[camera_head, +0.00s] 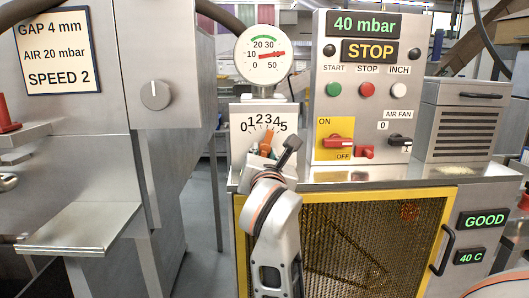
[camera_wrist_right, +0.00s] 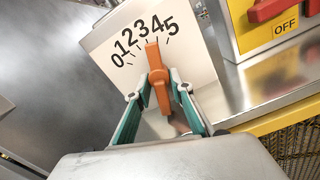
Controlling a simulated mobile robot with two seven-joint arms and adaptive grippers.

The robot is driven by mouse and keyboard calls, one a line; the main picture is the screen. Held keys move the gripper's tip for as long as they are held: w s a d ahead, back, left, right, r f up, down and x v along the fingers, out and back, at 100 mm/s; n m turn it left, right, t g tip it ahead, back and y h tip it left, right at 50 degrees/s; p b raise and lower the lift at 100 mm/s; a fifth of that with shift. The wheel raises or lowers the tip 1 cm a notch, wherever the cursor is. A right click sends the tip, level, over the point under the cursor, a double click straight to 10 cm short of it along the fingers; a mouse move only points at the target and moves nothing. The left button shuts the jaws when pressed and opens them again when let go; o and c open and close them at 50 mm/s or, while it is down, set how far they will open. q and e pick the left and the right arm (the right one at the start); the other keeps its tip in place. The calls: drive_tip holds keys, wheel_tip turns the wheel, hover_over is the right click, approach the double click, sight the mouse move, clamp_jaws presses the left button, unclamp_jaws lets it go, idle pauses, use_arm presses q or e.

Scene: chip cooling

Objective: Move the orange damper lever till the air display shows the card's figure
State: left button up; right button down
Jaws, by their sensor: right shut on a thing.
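The orange damper lever (camera_wrist_right: 154,58) stands in front of a white scale plate marked 0 to 5 and points near the 3 to 4 marks in the right wrist view. In the head view the lever (camera_head: 267,143) is partly hidden by my right gripper (camera_head: 264,156). My right gripper (camera_wrist_right: 158,88) is shut on the lever, one teal-lined finger on each side. The air display (camera_head: 364,26) reads 40 mbar. The card (camera_head: 58,50) reads GAP 4 mm, AIR 20 mbar, SPEED 2. My left gripper is not in view.
A round gauge (camera_head: 263,54) stands above the scale plate. The control panel beside it shows STOP (camera_head: 370,51), with START, STOP and INCH buttons and a red ON/OFF switch (camera_head: 338,141). A yellow-framed mesh guard (camera_head: 345,188) lies below. Displays at right read GOOD and 40 C.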

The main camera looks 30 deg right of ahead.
drive_tip(key=shift+r+n+p, duration=0.15)
drive_tip(key=shift+n+p, duration=0.35)
drive_tip(key=shift+n, duration=0.2)
drive_tip(key=n+p, duration=0.2)
drive_tip(key=shift+s+d+n, duration=0.1)
drive_tip(key=shift+d+n, duration=0.05)
drive_tip(key=shift+n, duration=0.15)
drive_tip(key=shift+n+p, duration=0.3)
drive_tip(key=shift+p, duration=0.15)
drive_tip(key=shift+n+p, duration=0.3)
drive_tip(key=shift+f+n, duration=0.2)
drive_tip(key=shift+n, duration=0.1)
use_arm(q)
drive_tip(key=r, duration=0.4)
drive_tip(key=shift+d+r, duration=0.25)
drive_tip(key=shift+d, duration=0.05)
use_arm(e)
drive_tip(key=c, duration=1.8)
unclamp_jaws()
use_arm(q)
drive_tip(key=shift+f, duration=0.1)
